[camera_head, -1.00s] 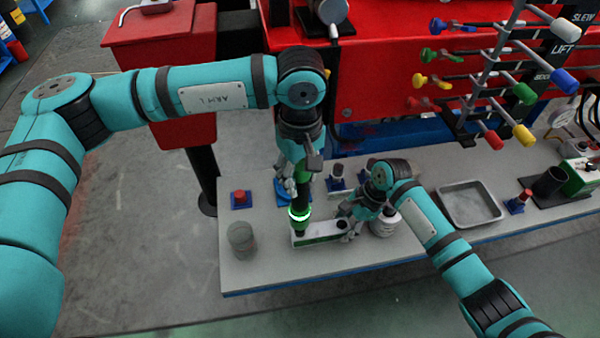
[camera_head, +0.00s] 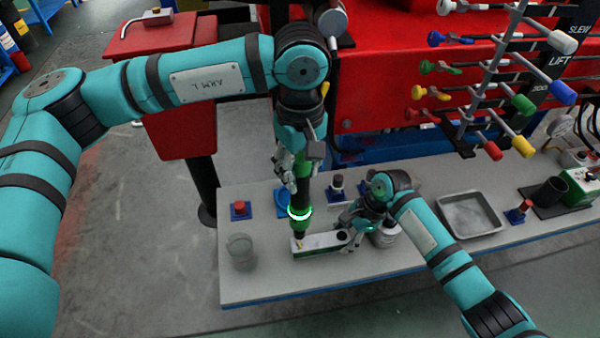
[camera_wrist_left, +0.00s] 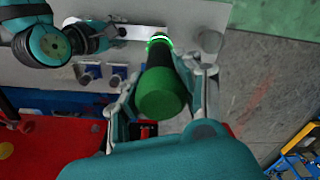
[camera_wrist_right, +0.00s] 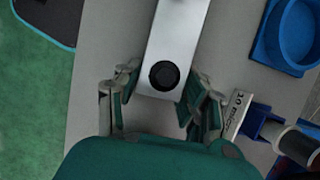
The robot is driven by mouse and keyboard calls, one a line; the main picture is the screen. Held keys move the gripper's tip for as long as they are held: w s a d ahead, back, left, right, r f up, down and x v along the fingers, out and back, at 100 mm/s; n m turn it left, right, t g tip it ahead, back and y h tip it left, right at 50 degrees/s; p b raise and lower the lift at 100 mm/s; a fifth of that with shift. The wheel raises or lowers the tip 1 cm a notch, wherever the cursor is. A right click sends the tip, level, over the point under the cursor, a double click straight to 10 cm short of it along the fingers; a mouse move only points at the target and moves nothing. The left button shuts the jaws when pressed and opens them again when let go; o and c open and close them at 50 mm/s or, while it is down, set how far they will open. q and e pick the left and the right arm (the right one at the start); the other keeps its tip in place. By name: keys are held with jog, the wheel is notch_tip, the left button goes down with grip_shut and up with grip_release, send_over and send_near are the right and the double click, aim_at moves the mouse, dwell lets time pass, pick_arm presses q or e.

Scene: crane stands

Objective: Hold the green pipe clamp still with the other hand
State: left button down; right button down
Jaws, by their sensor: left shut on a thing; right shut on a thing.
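The pipe clamp (camera_head: 318,243) is a pale-topped block with a green side, lying on the grey bench. In the right wrist view its pale top (camera_wrist_right: 178,32) carries a round black spot. My right gripper (camera_head: 350,233) is shut on its right end; the fingers (camera_wrist_right: 160,105) flank that end in the right wrist view. My left gripper (camera_head: 295,172) is shut on an upright dark tool (camera_head: 300,200) with a green handle and a glowing green ring. The tool's handle (camera_wrist_left: 160,95) fills the left wrist view's centre. Its lower end meets the clamp's left end; contact is unclear.
A glass beaker (camera_head: 241,252) stands left of the clamp, and a red button on a blue base (camera_head: 240,210) behind it. A metal tray (camera_head: 470,213) lies to the right. Coloured levers (camera_head: 480,90) overhang the back right.

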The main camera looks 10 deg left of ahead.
pick_arm(q)
jog(key=shift+r, duration=0.15)
pick_arm(e)
jog(key=c, duration=0.7)
grip_release()
jog(key=shift+r, duration=0.1)
jog(key=v, duration=1.2)
jog(key=shift+w, duration=0.15)
